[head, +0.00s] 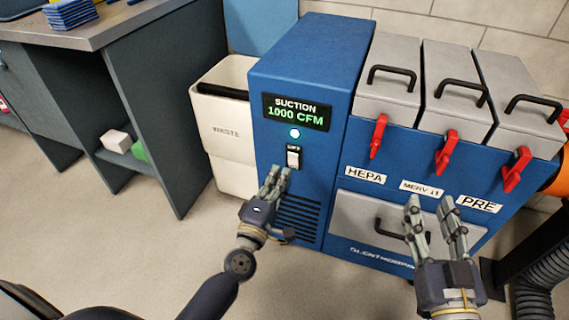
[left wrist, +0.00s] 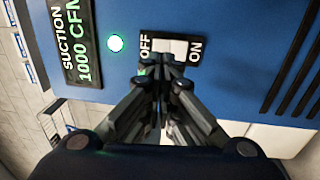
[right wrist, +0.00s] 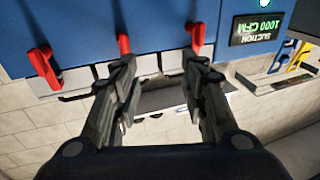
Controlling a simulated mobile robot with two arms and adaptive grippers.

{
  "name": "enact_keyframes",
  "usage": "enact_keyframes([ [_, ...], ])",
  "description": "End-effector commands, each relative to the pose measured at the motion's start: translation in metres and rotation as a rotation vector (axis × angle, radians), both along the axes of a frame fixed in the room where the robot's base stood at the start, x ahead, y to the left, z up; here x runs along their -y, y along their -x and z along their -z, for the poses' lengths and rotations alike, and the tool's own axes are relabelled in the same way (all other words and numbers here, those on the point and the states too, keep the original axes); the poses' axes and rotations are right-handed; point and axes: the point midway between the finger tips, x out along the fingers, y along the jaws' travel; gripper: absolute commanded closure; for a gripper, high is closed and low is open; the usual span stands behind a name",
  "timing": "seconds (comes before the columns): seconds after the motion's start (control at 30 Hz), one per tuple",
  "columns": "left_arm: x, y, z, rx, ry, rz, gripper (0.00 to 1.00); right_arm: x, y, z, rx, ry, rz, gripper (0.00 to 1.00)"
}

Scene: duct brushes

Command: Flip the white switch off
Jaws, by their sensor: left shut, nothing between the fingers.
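The white switch (head: 293,157) is a small rocker in a black plate on the front of the blue machine (head: 262,195). In the left wrist view the switch (left wrist: 170,47) lies between the words OFF and ON. My left gripper (head: 275,175) is shut and empty, just below the switch in the head view. In the left wrist view its fingertips (left wrist: 165,65) overlap the switch's lower edge; I cannot tell whether they touch it. A lit green lamp (head: 295,133) and a display (head: 296,112) reading SUCTION 1000 CFM sit above the switch. My right gripper (head: 437,210) is open and empty before the filter housing.
Grey filter lids with black handles and red latches (head: 377,136) stand at the right. A white waste bin (head: 225,140) is left of the machine. A grey workbench (head: 120,25) is at far left. A black corrugated hose (head: 535,290) lies at lower right. Floor at left is clear.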

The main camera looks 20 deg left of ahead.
Motion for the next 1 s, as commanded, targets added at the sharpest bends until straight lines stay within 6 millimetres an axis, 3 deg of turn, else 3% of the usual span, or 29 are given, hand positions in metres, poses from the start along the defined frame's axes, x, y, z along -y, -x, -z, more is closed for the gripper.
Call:
enact_keyframes([
  [0.1,0.001,-0.021,-0.003,0.002,0.002,-0.001,1.00,0.000,0.000,0.001,-0.001,0.000,0.000,0.60],
  [0.3,0.001,-0.039,-0.005,0.000,0.000,0.000,1.00,0.000,0.000,-0.004,0.021,-0.005,0.000,0.60],
  [0.8,0.002,-0.044,-0.006,0.000,-0.001,0.001,1.00,0.000,0.000,-0.004,0.015,-0.005,0.000,0.60],
  [0.9,0.002,-0.047,-0.009,0.000,-0.002,0.001,1.00,0.003,0.000,0.013,-0.069,0.018,0.005,0.60],
  [1.0,0.002,-0.047,-0.007,-0.001,-0.001,0.001,1.00,0.003,0.000,0.014,-0.067,0.018,0.005,0.60],
])
